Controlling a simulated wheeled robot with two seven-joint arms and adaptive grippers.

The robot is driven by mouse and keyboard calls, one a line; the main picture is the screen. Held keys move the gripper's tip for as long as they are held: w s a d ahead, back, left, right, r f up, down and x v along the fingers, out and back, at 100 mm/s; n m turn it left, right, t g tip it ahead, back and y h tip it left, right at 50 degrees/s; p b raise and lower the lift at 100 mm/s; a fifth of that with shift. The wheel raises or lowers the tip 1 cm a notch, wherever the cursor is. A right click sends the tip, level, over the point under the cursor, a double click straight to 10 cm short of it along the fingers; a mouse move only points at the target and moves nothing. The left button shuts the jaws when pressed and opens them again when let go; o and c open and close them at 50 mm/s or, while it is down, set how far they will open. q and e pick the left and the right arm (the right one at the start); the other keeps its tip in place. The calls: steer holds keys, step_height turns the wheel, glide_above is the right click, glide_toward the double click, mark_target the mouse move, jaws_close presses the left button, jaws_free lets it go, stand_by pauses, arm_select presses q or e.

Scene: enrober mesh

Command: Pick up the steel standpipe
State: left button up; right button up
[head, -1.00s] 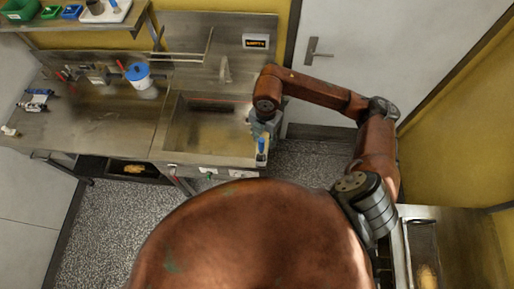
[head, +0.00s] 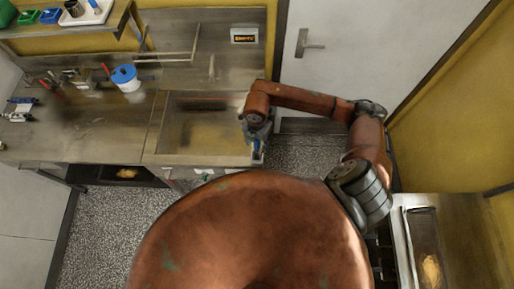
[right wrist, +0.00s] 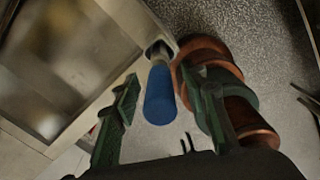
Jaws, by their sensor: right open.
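In the right wrist view, a cylinder with a blue end (right wrist: 160,96) and a pale metal neck stands in a fitting at the corner of the steel counter. It may be the steel standpipe; most of its length is hidden. My right gripper (right wrist: 165,115) is open, with one green finger on each side of the blue end, and I see no firm contact. In the head view, my right gripper (head: 257,140) is at the right front corner of the sink (head: 168,128); the blue end is small there and partly covered. My left gripper is not in view.
A blue-lidded tub (head: 125,78) and small tools stand on the counter (head: 90,125) left of the sink. A shelf (head: 70,30) with bins is above. A door (head: 335,50) is behind my right arm. A bench with a tray (head: 428,245) is at lower right.

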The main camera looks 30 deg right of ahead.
steer(key=shift+f, duration=0.4)
steer(key=shift+c, duration=0.3)
jaws_close()
